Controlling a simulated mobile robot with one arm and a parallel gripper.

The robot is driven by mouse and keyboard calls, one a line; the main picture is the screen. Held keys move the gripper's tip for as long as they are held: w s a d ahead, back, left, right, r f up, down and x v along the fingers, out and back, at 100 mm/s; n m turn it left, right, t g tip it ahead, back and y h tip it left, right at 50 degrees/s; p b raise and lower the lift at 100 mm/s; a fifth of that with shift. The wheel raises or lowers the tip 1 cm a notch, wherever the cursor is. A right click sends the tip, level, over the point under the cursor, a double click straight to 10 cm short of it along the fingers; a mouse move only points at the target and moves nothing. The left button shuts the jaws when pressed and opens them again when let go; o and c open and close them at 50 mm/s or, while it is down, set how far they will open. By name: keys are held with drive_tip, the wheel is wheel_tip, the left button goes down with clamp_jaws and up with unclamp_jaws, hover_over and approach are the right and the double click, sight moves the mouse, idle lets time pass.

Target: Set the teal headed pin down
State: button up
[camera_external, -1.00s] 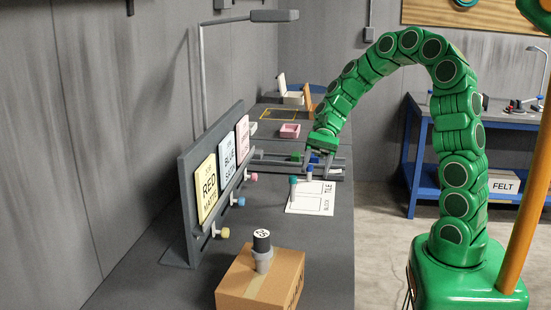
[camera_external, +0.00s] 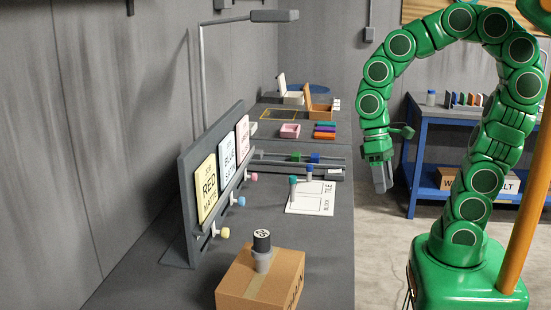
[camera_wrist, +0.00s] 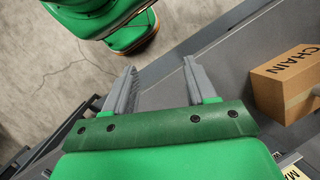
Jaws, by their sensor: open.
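The teal headed pin (camera_external: 293,189) stands upright at the left edge of a white sheet (camera_external: 316,200) marked BLOCK and TILE. A blue headed pin (camera_external: 309,173) stands behind it, near the sheet's back edge. Exactly which marked area each pin's foot is in, I cannot tell. My gripper (camera_external: 382,182) hangs to the right of the bench, clear of both pins. In the wrist view my gripper (camera_wrist: 160,72) has its two fingers well apart with nothing between them. Neither pin shows in the wrist view.
A cardboard box (camera_external: 261,279) with a dark-capped item (camera_external: 262,250) stands at the front. A board with coloured cards (camera_external: 207,188) lines the left side. A rail with green and blue blocks (camera_external: 300,158) lies behind the sheet. A blue-framed table (camera_external: 450,150) stands right.

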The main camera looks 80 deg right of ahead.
drive_tip(key=s+d+n+h, duration=0.2)
drive_tip(key=s+n+h, duration=0.1)
drive_tip(key=s, duration=0.4)
drive_tip(key=shift+r+n+t, duration=0.3)
drive_tip(key=shift+n+t, duration=0.1)
drive_tip(key=shift+n, duration=0.3)
idle(0.5)
